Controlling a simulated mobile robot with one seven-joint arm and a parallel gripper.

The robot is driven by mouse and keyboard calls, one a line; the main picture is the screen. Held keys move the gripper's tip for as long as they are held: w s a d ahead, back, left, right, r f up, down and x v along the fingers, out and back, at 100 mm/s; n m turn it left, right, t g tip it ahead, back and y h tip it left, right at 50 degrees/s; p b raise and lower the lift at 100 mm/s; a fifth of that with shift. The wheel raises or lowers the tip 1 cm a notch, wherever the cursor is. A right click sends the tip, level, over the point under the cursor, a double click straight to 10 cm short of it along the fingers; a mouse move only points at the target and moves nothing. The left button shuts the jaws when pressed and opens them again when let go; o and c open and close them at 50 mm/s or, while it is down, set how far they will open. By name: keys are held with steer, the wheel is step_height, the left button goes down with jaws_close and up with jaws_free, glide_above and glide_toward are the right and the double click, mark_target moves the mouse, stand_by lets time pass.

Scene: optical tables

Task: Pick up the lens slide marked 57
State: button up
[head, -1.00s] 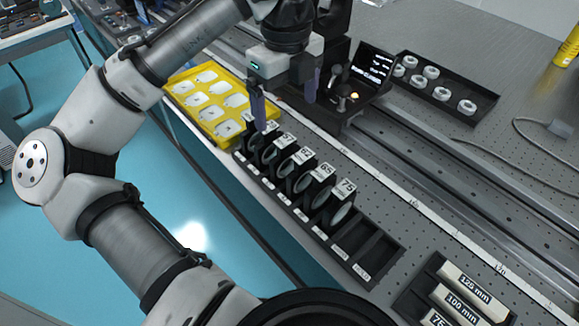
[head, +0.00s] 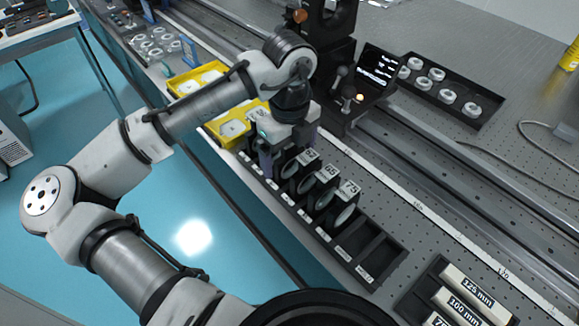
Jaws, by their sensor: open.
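A black rack (head: 322,240) holds a row of upright dark lens slides with white number labels on top. The slides marked 62 (head: 306,158), 65 (head: 328,174) and 75 (head: 349,190) show. My gripper (head: 289,152) is low over the row, just up-left of the 62 slide, with its purple-grey fingers apart on either side of the row. The 57 slide's place is hidden under the gripper. I cannot tell whether the fingers touch a slide.
Empty slots are at the rack's lower right end. A yellow tray (head: 232,128) lies up-left, partly behind my arm. A black stage with a small screen (head: 379,68) stands behind the gripper. A tray of round parts (head: 446,95) and a labelled block holder (head: 462,290) are to the right.

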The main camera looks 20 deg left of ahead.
steer(key=c, duration=1.5)
